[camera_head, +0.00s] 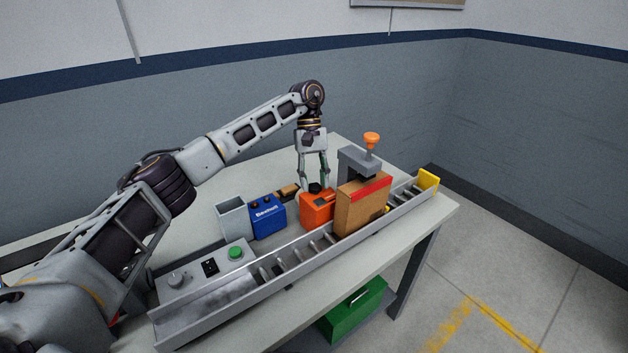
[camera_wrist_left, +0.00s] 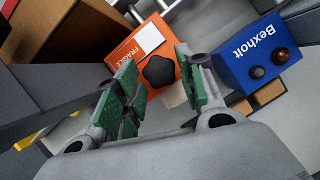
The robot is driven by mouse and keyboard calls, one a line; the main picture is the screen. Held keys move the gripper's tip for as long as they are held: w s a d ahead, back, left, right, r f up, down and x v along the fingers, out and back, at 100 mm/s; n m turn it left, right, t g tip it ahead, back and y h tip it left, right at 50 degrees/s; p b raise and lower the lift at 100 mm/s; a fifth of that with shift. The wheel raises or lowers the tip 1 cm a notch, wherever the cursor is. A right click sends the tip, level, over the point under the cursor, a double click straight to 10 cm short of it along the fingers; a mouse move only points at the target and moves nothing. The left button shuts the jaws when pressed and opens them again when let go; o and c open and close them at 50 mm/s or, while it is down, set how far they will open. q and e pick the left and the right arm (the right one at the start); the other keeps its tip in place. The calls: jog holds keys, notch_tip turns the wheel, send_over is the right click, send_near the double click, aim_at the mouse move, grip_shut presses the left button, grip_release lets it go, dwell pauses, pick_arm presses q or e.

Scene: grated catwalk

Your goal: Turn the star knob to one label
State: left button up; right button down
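The black star knob (camera_wrist_left: 158,71) sits on the face of an orange box (camera_head: 317,208) marked FRAGILE, with a white label (camera_wrist_left: 149,38) beside it. In the head view the knob (camera_head: 314,188) is a small dark shape on the box top. My left gripper (camera_head: 316,181) points down just above it. In the left wrist view its green-padded fingers are apart, with the knob showing between and beyond the tips; I cannot tell whether they touch it. No position labels can be read around the knob. My right gripper is not in view.
A blue Bexholt box (camera_head: 267,216) and a grey bin (camera_head: 233,218) stand left of the orange box. A roller conveyor (camera_head: 215,305) runs along the front.

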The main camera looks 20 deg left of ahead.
pick_arm(q)
jog(key=shift+o, duration=0.7)
jog(key=v, duration=1.2)
dwell(0.4)
jog(key=shift+f, duration=0.15)
dwell(0.3)
